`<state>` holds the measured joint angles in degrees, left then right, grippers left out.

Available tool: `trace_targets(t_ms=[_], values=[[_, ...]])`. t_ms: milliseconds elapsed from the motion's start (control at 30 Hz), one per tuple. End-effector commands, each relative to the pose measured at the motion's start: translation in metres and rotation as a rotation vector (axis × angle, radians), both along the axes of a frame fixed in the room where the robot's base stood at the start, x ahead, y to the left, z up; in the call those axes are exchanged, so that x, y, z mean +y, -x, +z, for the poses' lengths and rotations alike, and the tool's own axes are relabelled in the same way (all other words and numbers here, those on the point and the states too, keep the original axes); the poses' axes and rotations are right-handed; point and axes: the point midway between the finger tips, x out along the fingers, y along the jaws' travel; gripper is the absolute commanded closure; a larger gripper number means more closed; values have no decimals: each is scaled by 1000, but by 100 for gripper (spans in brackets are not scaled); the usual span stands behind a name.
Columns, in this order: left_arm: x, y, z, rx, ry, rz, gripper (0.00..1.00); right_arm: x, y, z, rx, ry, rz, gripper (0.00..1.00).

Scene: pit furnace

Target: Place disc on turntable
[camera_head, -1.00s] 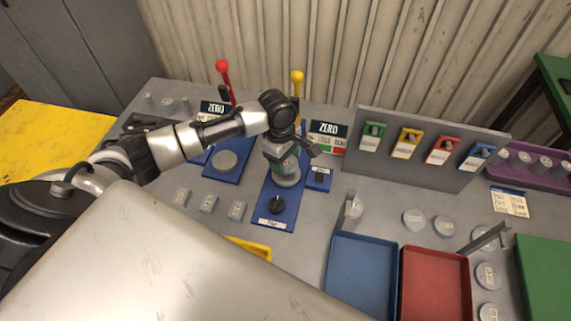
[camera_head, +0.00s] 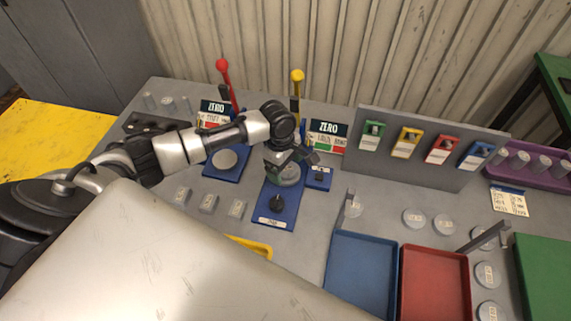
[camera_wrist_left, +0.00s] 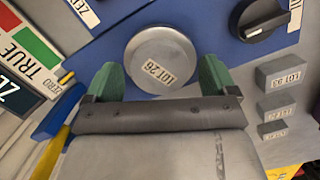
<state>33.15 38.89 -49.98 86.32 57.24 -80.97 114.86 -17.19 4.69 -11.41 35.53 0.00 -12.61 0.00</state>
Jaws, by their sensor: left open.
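A grey round disc labelled LOT 26 (camera_wrist_left: 160,62) lies flat on the blue instrument base with the black knob (camera_head: 276,204). It also shows in the head view (camera_head: 289,178), partly under my gripper. A silver rim shows around the disc; the turntable under it is mostly hidden. My left gripper (camera_head: 291,161) is just above the disc. In the wrist view its green fingers (camera_wrist_left: 158,80) are spread wide, one at each side of the disc's near edge, with nothing clamped between them. My right gripper is not in view.
Red (camera_head: 222,66) and yellow (camera_head: 297,76) levers stand behind. Small lot blocks (camera_head: 208,203) sit to the left. Blue (camera_head: 361,275) and red (camera_head: 435,283) trays and several loose discs (camera_head: 414,218) lie to the right. A grey panel (camera_head: 425,150) stands upright at the back right.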

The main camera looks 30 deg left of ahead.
Motion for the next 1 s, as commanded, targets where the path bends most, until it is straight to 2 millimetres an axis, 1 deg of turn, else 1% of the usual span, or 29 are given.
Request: trace_targets(t_ms=[133,233,500,600,700,833,1000], values=[[1,0,5,-2,-1,1,13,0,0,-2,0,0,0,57],[3,-1,18,-3,-1,1,13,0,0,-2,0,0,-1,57],[11,-3,75,-5,1,1,13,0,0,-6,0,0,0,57],[14,-2,94,-3,0,-1,13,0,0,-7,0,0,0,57],[16,-3,108,-2,0,0,13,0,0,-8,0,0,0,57],[17,-3,119,0,1,0,13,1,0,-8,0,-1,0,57],[18,-3,122,0,1,1,13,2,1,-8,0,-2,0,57]])
